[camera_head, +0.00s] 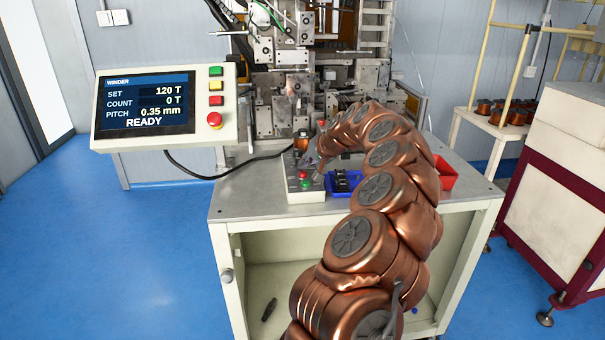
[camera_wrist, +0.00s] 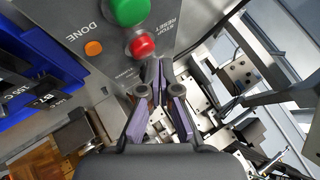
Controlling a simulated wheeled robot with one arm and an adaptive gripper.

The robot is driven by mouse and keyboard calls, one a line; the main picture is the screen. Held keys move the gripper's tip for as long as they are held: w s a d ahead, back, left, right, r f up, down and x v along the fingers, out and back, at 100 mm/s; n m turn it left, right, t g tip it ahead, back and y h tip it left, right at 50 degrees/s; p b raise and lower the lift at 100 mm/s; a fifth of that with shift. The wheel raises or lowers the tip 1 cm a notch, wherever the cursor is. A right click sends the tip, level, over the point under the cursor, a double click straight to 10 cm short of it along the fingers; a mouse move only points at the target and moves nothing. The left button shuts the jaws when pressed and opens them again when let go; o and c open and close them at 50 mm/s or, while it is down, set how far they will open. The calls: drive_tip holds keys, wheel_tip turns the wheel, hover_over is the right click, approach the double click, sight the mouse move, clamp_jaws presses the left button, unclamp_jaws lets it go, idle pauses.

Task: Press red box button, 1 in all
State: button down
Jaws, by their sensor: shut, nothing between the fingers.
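In the wrist view the red button (camera_wrist: 142,46) sits beside the larger green button (camera_wrist: 129,10) on the grey panel, by the lettering "STOP RESET". An orange lamp (camera_wrist: 93,48) is next to the word "DONE". My gripper (camera_wrist: 158,68) is shut and empty, its fingertips pointing close beside the red button; I cannot tell whether they touch. In the head view my arm reaches down to the box and its end is small there.
The winder screen (camera_head: 147,104) reads READY, count 0 T, with its own buttons and a red mushroom button (camera_head: 214,120). A blue bin (camera_head: 343,184) lies right of the box and a red bin (camera_head: 446,176) farther right. The winder machine (camera_head: 290,75) stands behind.

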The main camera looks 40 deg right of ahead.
sight(305, 173)
drive_tip(key=shift+r, duration=0.25)
drive_tip(key=shift+r, duration=0.15)
drive_tip(key=shift+r+p, duration=0.4)
drive_tip(key=shift+r, duration=1.95)
